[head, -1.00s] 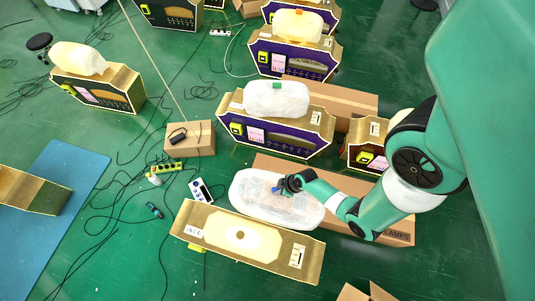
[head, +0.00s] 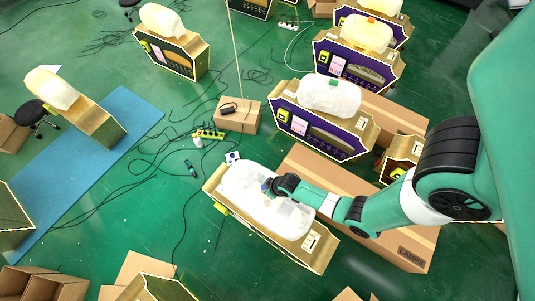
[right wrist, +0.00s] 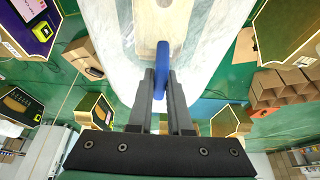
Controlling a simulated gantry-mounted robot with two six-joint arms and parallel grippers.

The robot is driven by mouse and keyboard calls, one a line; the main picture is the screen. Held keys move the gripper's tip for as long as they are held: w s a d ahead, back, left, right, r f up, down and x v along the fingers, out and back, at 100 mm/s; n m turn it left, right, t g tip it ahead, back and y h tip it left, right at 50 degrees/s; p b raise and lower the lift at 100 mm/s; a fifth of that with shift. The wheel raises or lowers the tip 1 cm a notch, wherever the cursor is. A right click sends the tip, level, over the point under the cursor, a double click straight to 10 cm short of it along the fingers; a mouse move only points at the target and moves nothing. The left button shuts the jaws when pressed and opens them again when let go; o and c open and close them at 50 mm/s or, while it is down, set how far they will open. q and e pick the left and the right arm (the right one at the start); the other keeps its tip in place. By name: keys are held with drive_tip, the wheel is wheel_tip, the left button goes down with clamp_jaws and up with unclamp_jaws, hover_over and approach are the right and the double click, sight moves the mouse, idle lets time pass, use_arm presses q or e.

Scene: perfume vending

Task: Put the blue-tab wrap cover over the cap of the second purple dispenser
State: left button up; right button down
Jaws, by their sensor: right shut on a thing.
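The wrap cover (head: 265,205) is a whitish, translucent hood with a blue tab. My right gripper (head: 269,187) is shut on the blue tab, which also shows between the fingers in the right wrist view (right wrist: 162,68). The cover (right wrist: 112,45) hangs over the top of the near dispenser (head: 312,252) and hides its cap. I cannot tell if the cover touches the dispenser. The near dispenser's front colour is hidden. A purple dispenser (head: 325,138) behind it has a cover with a green tab. Another purple one (head: 355,67) farther back has an orange-tab cover. My left gripper is not in view.
A long cardboard box (head: 410,243) lies right behind the near dispenser. Green dispensers and a blue mat (head: 125,107) are at left. Open boxes (head: 42,284) are at lower left.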

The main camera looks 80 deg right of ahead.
wheel_tip(320, 180, down, 18)
drive_tip(key=b, duration=1.7)
drive_tip(key=shift+f, duration=0.2)
drive_tip(key=shift+f+b, duration=0.3)
drive_tip(key=shift+f, duration=0.1)
drive_tip(key=c, duration=0.8)
unclamp_jaws()
drive_tip(key=shift+o, duration=0.2)
drive_tip(key=shift+r, duration=0.1)
drive_tip(key=p+v, duration=0.6)
drive_tip(key=v, duration=0.5)
drive_tip(key=shift+r, duration=0.2)
